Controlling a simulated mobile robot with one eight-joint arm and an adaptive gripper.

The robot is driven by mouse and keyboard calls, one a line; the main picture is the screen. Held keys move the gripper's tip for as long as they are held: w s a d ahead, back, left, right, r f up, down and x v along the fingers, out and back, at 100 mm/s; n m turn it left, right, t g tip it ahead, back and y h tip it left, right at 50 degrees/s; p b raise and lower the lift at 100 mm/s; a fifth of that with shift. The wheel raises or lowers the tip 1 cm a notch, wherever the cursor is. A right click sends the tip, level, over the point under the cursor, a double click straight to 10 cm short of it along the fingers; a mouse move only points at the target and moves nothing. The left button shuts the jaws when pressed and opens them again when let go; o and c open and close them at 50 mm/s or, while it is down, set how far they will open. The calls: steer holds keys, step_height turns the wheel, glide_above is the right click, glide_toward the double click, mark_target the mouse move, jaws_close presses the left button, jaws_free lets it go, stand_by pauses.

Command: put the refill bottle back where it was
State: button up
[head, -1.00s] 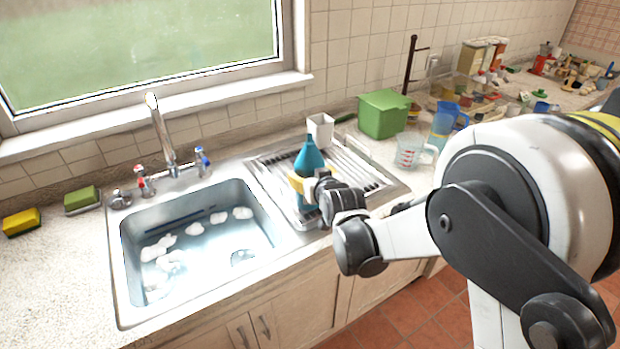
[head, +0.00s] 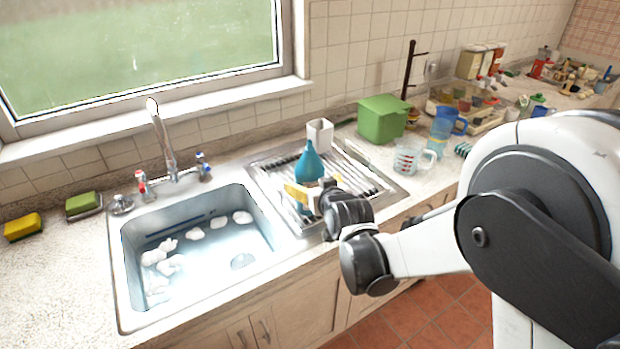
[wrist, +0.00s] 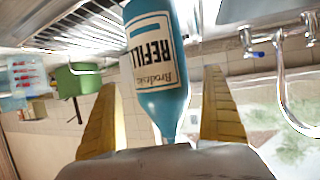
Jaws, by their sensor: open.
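The refill bottle (head: 309,163) is teal with a narrow tapered top. It stands upright on the ribbed drainboard (head: 350,165) to the right of the sink. In the wrist view the bottle (wrist: 172,100) appears upside down, with its white REFILL label facing the camera. My gripper (head: 305,195) is at the bottle's near side. Its yellow fingers are spread apart, one on each side of the bottle, and gaps show between them and the bottle in the wrist view. The bottle's lower part is partly hidden by my gripper in the head view.
The sink (head: 200,245) with water and white foam lies left of the drainboard. A white cup (head: 320,134) stands close behind the bottle. A green box (head: 382,118), a measuring cup (head: 408,156) and a blue jug (head: 443,125) stand to the right. The faucet (head: 163,140) rises behind the sink.

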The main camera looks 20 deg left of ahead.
steer(key=p+v, duration=0.2)
steer(key=v, duration=0.6)
steer(key=s+d+r+m+g+h, duration=0.1)
steer(key=s+d+r+m+h, duration=0.15)
steer(key=d, duration=0.75)
steer(key=s+d+r+m+h, duration=0.1)
steer(key=s+d+r+h, duration=0.15)
steer(key=d, duration=0.75)
steer(key=s+d+m+g+h, duration=0.2)
steer(key=s+d+m+g, duration=0.1)
steer(key=s+d, duration=1.1)
steer(key=s, duration=0.2)
steer(key=shift+s+d+f+h, duration=0.25)
steer(key=shift+s+d+h, duration=0.05)
steer(key=shift+d, duration=0.1)
steer(key=shift+b, duration=0.35)
steer(key=shift+f+b, duration=0.65)
steer(key=shift+f, duration=0.05)
